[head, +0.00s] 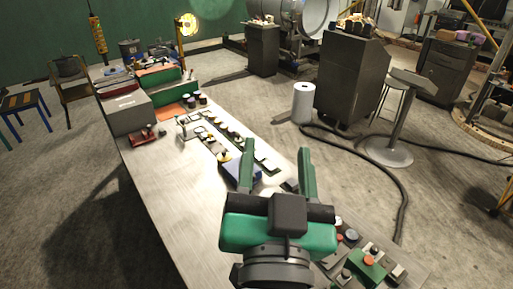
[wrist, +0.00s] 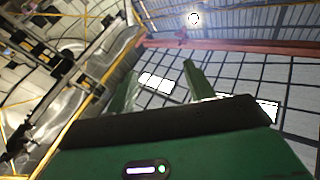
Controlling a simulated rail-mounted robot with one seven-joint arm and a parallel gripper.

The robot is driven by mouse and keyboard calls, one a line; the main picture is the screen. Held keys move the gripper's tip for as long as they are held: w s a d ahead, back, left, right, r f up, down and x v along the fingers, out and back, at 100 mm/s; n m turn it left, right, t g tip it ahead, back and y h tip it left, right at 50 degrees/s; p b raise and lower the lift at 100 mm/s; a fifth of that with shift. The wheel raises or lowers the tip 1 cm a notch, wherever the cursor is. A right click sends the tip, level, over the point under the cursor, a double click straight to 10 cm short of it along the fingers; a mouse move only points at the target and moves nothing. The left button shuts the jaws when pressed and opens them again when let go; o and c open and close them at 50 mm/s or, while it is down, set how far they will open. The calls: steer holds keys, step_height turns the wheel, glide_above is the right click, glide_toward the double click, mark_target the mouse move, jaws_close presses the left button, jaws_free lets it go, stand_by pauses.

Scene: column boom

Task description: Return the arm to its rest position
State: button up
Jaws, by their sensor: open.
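My gripper (head: 277,172) is in the lower middle of the head view, above the long workbench (head: 165,190). Its two green fingers are spread apart and point away from my body. Nothing shows between them. In the wrist view my gripper (wrist: 158,88) also shows its fingers apart and empty. Behind them are a tiled wall or ceiling surface with bright panels and a slatted part with a lamp. The gripper body hides part of the bench top and some of the small items on it.
A row of small devices (head: 228,134) runs along the bench's right side. A blue item (head: 240,172) lies beside the left finger. A green box (head: 367,268) sits at lower right. A grey box (head: 128,110) stands at the far end. The bench's left part is clear. A white cylinder (head: 303,102) stands on the floor.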

steer(key=s+a+r+n+t+y, duration=0.1)
steer(key=s+a+r+n+t, duration=0.1)
steer(key=s+r, duration=0.5)
step_height(320, 180, up, 2)
steer(key=shift+s+a+r+n+t, duration=0.15)
steer(key=shift+a+n+t, duration=0.1)
steer(key=shift+n+t, duration=0.6)
